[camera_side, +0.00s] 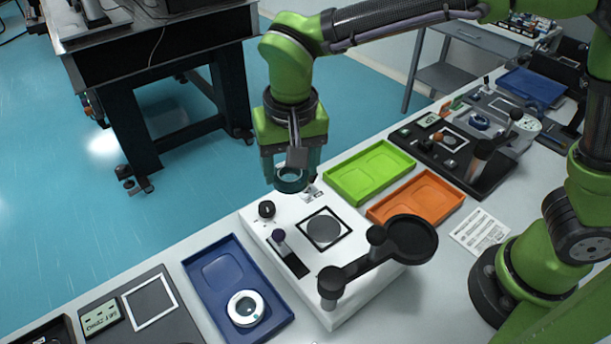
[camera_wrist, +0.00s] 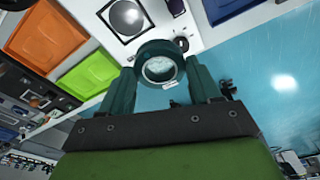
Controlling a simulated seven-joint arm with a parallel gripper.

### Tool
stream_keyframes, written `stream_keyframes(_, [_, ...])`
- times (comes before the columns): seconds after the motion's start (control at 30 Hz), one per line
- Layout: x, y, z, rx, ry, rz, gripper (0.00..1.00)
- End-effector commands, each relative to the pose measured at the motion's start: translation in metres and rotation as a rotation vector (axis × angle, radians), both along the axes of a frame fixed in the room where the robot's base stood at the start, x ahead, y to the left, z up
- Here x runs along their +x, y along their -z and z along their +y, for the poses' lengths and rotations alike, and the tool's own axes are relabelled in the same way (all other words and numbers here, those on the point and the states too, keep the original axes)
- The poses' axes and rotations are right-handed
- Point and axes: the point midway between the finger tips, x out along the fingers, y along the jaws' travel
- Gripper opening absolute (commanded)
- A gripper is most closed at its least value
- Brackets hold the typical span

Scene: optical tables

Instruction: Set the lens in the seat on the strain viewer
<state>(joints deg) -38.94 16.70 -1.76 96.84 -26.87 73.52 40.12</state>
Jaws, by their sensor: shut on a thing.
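My gripper (camera_side: 291,176) is shut on a round lens in a dark teal ring (camera_wrist: 160,68), one finger on each side. The lens is in the air over the back edge of the strain viewer, apart from it. The strain viewer (camera_side: 282,258) is a white box with a knob, a small lever and a black swing arm ending in a dark round disc (camera_side: 406,239). A grey round seat in a black square frame (camera_side: 325,229) is on its top, uncovered. The seat also shows at the top of the wrist view (camera_wrist: 126,17).
A blue tray (camera_side: 198,270) at left holds another round lens in a pale ring (camera_side: 246,308). An empty green tray (camera_side: 369,173) and an empty orange tray (camera_side: 416,199) lie to the right. A printed sheet (camera_side: 480,232) and other instruments (camera_side: 455,150) stand further right.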

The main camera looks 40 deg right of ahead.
Motion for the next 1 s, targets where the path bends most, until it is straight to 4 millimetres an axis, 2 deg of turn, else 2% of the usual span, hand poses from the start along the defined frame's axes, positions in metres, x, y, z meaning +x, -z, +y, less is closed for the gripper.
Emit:
stream_keyframes(0.03, [-0.009, 0.000, -0.015, 0.001, 0.010, 0.000, 0.15])
stream_keyframes(0.1, [-0.019, 0.005, -0.029, 0.001, 0.015, 0.000, 0.15])
stream_keyframes(0.23, [-0.033, 0.015, -0.043, 0.000, 0.014, -0.001, 0.15])
stream_keyframes(0.37, [-0.039, 0.027, -0.047, -0.001, 0.007, -0.001, 0.15])
stream_keyframes(0.6, [-0.039, 0.072, -0.047, -0.002, 0.006, 0.000, 0.15])
stream_keyframes(1.0, [-0.038, 0.119, -0.047, -0.002, 0.006, -0.002, 0.15])
